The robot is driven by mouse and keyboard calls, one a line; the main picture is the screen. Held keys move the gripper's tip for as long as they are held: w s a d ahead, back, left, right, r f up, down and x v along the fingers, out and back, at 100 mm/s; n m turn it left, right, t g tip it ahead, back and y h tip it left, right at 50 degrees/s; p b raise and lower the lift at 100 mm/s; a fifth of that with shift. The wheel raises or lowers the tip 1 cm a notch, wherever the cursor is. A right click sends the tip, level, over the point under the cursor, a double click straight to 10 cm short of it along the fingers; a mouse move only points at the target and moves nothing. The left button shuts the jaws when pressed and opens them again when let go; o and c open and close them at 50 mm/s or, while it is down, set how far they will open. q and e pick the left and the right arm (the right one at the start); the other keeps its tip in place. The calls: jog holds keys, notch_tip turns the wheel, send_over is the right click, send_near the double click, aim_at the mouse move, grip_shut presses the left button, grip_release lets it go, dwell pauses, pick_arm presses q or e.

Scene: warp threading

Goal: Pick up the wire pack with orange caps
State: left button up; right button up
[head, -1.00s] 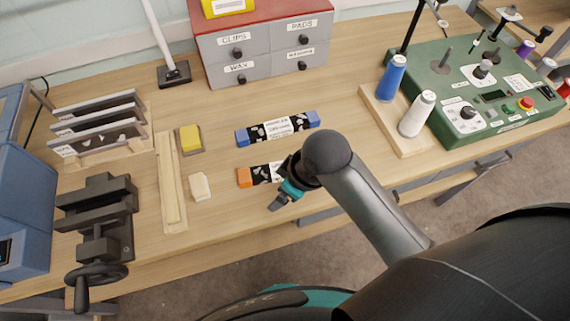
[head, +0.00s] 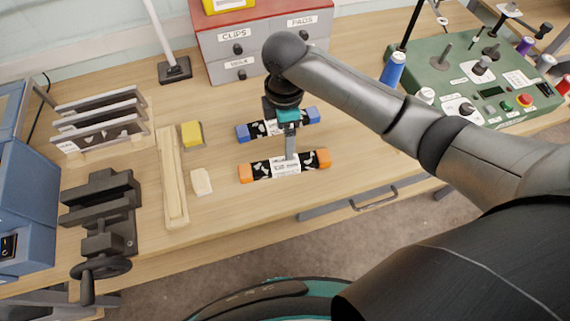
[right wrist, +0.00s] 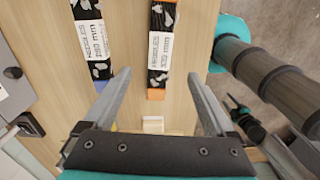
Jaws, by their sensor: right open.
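The wire pack with orange caps (head: 263,170) lies flat on the bench, black with a white label and an orange cap at each end. In the right wrist view the pack (right wrist: 161,45) runs up the picture, one orange cap between the fingertips. My right gripper (head: 290,156) points down over the pack's middle; its fingers (right wrist: 158,77) are apart and empty, one to each side of the pack in the wrist view. The height between fingertips and pack is hard to tell. My left gripper is not in view.
A similar pack with blue caps (head: 243,133) lies just behind, partly hidden by my right gripper. A pale block (head: 201,181), a wooden strip (head: 171,180) and a yellow block (head: 191,134) are to the left. A grey drawer cabinet (head: 228,55) stands behind.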

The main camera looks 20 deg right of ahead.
aim_at(285, 163)
notch_tip(285, 163, down, 11)
jog(key=shift+f+b, duration=0.1)
jog(key=shift+b, duration=0.6)
grip_shut()
dwell(0.5)
